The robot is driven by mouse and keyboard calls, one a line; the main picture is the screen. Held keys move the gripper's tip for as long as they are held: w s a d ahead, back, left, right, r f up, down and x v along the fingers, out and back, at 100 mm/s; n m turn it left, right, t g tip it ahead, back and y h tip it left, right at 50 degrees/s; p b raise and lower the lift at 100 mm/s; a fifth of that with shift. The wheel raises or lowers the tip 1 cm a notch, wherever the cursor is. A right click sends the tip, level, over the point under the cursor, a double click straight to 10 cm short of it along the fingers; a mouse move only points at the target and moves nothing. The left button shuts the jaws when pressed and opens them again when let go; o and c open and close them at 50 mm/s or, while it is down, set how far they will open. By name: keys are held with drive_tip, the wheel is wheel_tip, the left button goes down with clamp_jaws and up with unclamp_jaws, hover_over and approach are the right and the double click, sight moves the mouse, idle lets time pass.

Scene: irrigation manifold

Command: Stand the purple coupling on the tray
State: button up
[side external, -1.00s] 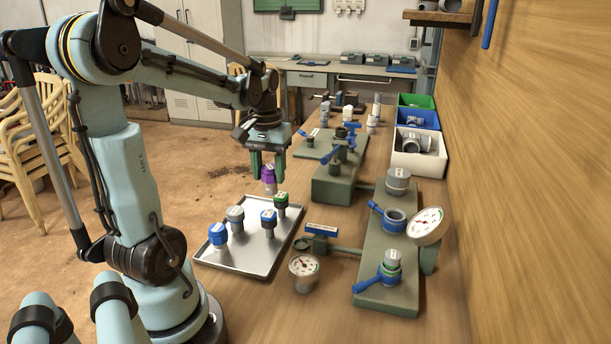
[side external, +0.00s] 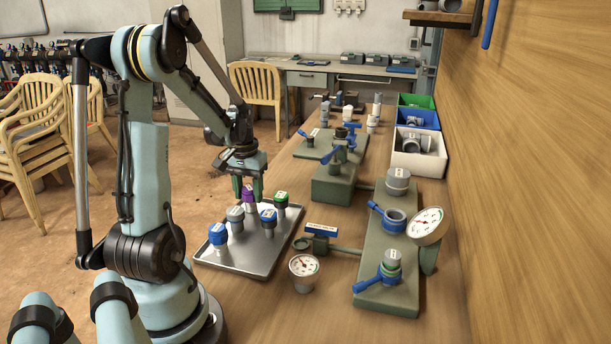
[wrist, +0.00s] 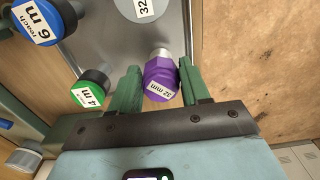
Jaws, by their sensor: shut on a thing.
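The purple coupling (side external: 249,195), marked 32 mm, is between the green fingers of my gripper (side external: 248,190). In the wrist view the coupling (wrist: 160,84) shows its labelled purple head, with a pale grey end pointing away; both fingers (wrist: 159,88) flank it closely. The metal tray (side external: 250,258) lies below, and the coupling is near its far edge, upright or nearly so. I cannot tell whether its base touches the tray, because the grey-topped fitting partly hides it.
A gauge (side external: 304,266) and a blue-handled valve (side external: 321,230) are right of the tray.

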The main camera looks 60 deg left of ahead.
sight(248, 188)
drive_tip(key=shift+f, duration=0.15)
drive_tip(key=o, duration=1.2)
wheel_tip(248, 188, up, 12)
drive_tip(key=w+d+m+t, duration=0.2)
drive_tip(key=d+m, duration=0.1)
drive_tip(key=d, duration=0.6)
drive_tip(key=w+d+f+m+t, duration=0.1)
drive_tip(key=d+m+t, duration=0.1)
drive_tip(key=d, duration=0.8)
drive_tip(key=w+d+m+t, duration=0.2)
drive_tip(key=d+m+t, duration=0.1)
drive_tip(key=d, duration=0.7)
drive_tip(key=shift+w+f+m, duration=0.35)
drive_tip(key=shift+f+m, duration=0.05)
drive_tip(key=shift+m, duration=0.1)
